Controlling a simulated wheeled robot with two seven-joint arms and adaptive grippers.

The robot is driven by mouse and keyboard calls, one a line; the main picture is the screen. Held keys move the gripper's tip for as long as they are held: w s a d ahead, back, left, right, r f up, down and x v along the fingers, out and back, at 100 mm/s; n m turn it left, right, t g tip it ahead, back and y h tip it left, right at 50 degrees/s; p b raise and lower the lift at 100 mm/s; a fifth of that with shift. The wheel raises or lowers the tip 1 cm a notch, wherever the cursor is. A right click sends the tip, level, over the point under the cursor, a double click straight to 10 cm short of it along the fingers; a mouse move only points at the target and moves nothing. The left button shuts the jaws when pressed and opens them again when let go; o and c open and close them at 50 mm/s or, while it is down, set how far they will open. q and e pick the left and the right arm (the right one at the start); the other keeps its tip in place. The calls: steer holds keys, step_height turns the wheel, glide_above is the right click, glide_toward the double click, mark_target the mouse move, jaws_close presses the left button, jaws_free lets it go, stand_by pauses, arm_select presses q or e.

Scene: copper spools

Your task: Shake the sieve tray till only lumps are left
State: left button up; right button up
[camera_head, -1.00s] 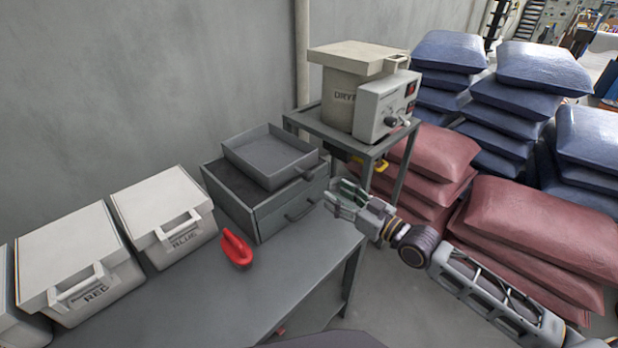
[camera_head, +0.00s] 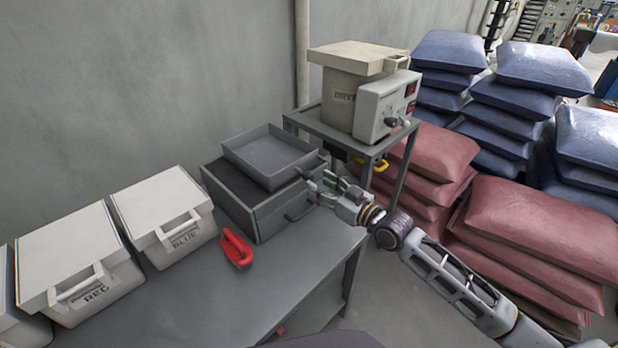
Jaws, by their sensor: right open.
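The grey sieve tray (camera_head: 270,155) sits tilted slightly on top of a dark grey drawer box (camera_head: 236,200) at the back of the bench. Its inside looks dark and plain; whether any grains or lumps lie in it is too small to tell. A short handle juts from the tray's right side. My right gripper (camera_head: 322,187) is open, its fingers pointing left, close to the tray's handle and the box's right edge. I cannot tell whether it touches the handle. My left gripper does not show.
A red scoop-like tool (camera_head: 236,248) lies on the bench (camera_head: 215,300). A dryer (camera_head: 345,95) stands on a side stand. Red sacks (camera_head: 530,235) and blue sacks (camera_head: 540,68) are stacked right.

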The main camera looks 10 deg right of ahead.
mark_target(312, 179)
steer(key=shift+x, duration=1.4)
steer(key=shift+w+a, duration=0.3)
steer(key=shift+w, duration=0.25)
steer(key=shift+w+a, duration=0.2)
steer(key=shift+w, duration=0.15)
steer(key=shift+w+a, duration=0.15)
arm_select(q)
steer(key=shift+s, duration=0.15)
arm_select(e)
steer(key=c, duration=0.9)
jaws_close()
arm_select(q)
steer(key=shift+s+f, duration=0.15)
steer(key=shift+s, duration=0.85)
